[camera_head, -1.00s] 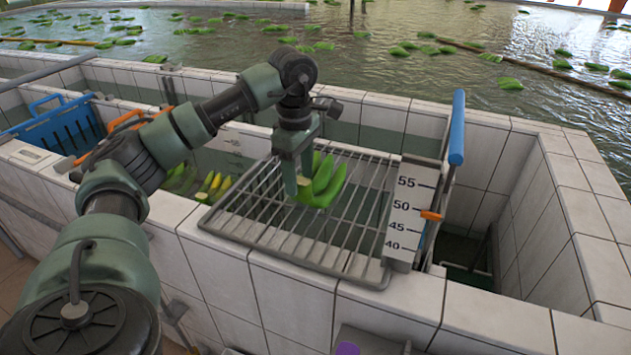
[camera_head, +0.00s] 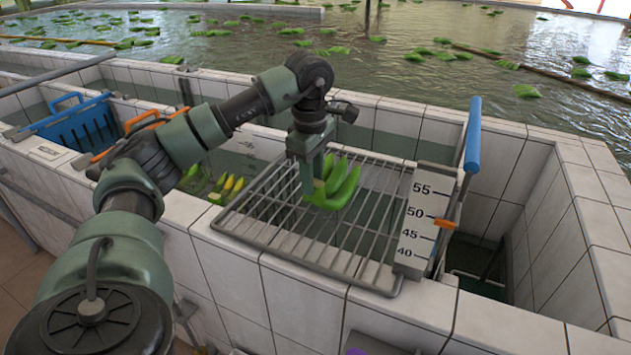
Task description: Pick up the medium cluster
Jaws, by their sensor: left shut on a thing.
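A green banana cluster (camera_head: 341,188) is at the metal rack over the tiled basin. My left gripper (camera_head: 314,190) points down and is shut on this cluster at its crown end, with the fingers of fruit spreading to the right. I cannot tell whether the cluster touches the rack bars or hangs just above them. More bananas (camera_head: 229,186), green and yellowish, lie low in the water left of the rack, partly hidden by my left arm. My right gripper is not in view.
The wire rack (camera_head: 290,243) spans the basin. A white scale plate (camera_head: 425,222) with an orange marker stands at its right, beside a blue-handled bar (camera_head: 473,135). Many green clusters float in the pool behind.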

